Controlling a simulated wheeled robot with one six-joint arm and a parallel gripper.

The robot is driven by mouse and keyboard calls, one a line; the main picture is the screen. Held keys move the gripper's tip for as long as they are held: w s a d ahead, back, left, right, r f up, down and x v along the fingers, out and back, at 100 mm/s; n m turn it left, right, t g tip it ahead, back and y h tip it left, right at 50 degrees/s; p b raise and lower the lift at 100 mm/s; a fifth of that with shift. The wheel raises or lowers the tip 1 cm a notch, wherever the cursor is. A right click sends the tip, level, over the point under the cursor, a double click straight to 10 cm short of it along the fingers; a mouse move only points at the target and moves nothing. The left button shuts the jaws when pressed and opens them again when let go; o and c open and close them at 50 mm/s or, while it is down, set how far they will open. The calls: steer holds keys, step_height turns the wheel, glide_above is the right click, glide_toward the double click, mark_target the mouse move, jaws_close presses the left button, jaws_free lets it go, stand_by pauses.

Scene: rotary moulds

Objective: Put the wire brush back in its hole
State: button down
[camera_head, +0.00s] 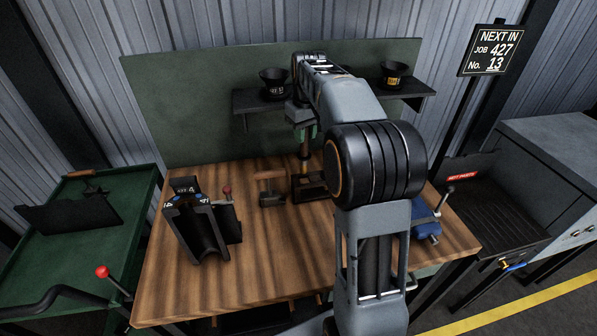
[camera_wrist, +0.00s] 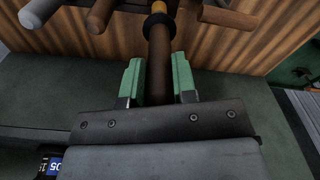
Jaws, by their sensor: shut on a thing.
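My gripper (camera_head: 304,130) is above the back middle of the wooden bench, pointing down. Its green fingers (camera_wrist: 158,82) are shut on a brown wooden handle (camera_wrist: 159,62), which I take to be the wire brush's. The handle has a brass-coloured band and a black collar at its far end in the wrist view. In the head view the handle (camera_head: 304,150) hangs upright below the fingers, over a dark stand with a brown edge (camera_head: 311,190). The brush's lower end and the hole are not clearly visible, so I cannot tell whether it is in the hole.
A wooden-headed tool (camera_head: 270,185) stands just left of the stand. A black open mould (camera_head: 203,235) is at the bench's left, a blue vise-like device (camera_head: 426,220) at its right. A shelf (camera_head: 262,103) with black cups is behind.

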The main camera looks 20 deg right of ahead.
mark_target(305, 155)
steer(key=shift+f, duration=4.35)
steer(key=shift+f, duration=0.35)
steer(key=c, duration=0.9)
jaws_free()
steer(key=shift+r, duration=0.1)
